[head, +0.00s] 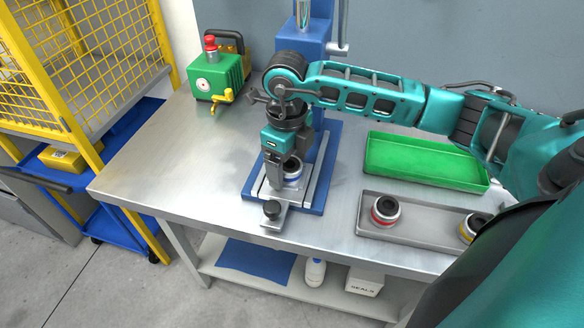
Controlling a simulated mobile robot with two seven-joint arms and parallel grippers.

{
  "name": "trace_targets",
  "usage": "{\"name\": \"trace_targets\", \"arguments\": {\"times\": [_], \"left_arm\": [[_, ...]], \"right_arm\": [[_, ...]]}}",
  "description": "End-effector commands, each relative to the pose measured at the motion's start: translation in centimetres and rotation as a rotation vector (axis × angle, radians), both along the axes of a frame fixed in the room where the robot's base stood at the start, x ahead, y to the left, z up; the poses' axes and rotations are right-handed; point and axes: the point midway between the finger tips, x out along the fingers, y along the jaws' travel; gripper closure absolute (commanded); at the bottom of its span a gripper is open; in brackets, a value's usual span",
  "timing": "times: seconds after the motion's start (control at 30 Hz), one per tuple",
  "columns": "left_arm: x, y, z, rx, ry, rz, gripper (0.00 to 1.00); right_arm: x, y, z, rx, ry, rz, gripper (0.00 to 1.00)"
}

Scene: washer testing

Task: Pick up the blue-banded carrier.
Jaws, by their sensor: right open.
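The blue-banded carrier (292,171) is a round silvery piece with a blue band and a dark centre. It sits upright on the metal plate of the blue press stand (312,200). My right gripper (282,187) points down at the carrier's left front side, its fingers partly covering it. The gripper is open; I cannot tell whether a finger touches the carrier. My left gripper is not in view.
A grey tray (420,235) holds a red-banded carrier (385,210) and a yellow-banded carrier (472,227). An empty green tray (425,160) lies behind it. A green device (218,78) stands at the back left. The table's (160,165) left part is clear.

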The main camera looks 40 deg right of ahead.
Motion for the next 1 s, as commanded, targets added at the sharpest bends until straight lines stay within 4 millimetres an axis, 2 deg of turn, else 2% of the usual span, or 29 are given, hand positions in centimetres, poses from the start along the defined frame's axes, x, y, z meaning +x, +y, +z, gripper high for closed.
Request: {"name": "trace_targets", "arguments": {"times": [0.1, 0.83, 1.0], "left_arm": [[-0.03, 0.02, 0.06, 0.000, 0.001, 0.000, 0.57], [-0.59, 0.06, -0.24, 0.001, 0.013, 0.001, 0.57], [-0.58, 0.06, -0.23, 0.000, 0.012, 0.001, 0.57]], "right_arm": [[0.00, 0.01, 0.10, 0.000, 0.000, 0.001, 0.17], [0.02, -0.02, 0.16, 0.000, 0.000, 0.000, 0.86], [0.02, -0.03, 0.17, 0.000, 0.000, 0.000, 0.87]]}}
